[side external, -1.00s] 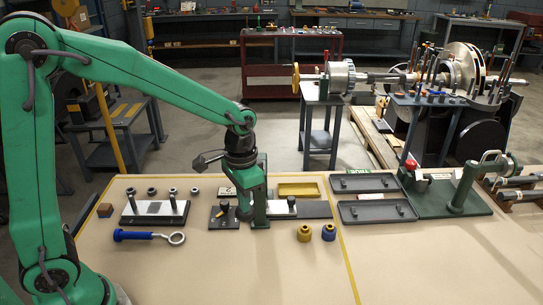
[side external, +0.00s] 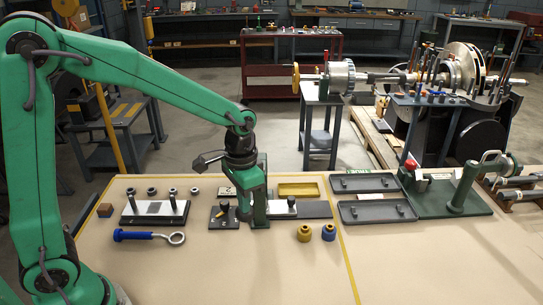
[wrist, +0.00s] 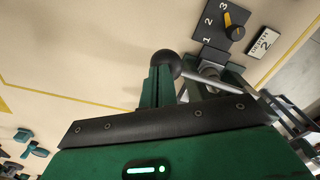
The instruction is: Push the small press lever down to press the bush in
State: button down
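The press lever shows in the wrist view as a black ball knob (wrist: 165,63) on a bare steel rod (wrist: 207,82) that runs right into the green press frame. In the side view the small green press (side external: 261,203) stands on the bench, partly hidden behind my gripper (side external: 244,211). My gripper's green fingers (wrist: 164,80) look closed together in the wrist view. Their tips are right at the knob; I cannot tell whether they touch it. The bush and its seat are not clearly visible.
A selector dial (wrist: 233,32) marked 1, 2, 3 and a "DEPTH 2" card (wrist: 264,42) are near the press. The front bench is clear.

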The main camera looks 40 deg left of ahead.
jog(key=shift+r, duration=0.15)
notch_tip(320, 180, up, 11)
dwell(1.4)
jog(key=s+a+n+t, duration=0.1)
jog(key=s+a+t, duration=0.1)
jog(key=s, duration=0.5)
jog(key=s+a+n+t, duration=0.2)
jog(key=s+a+t, duration=0.1)
jog(key=s, duration=0.5)
jog(key=shift+a+r+t, duration=0.2)
jog(key=shift+a+t, duration=0.1)
jog(key=shift+a, duration=0.4)
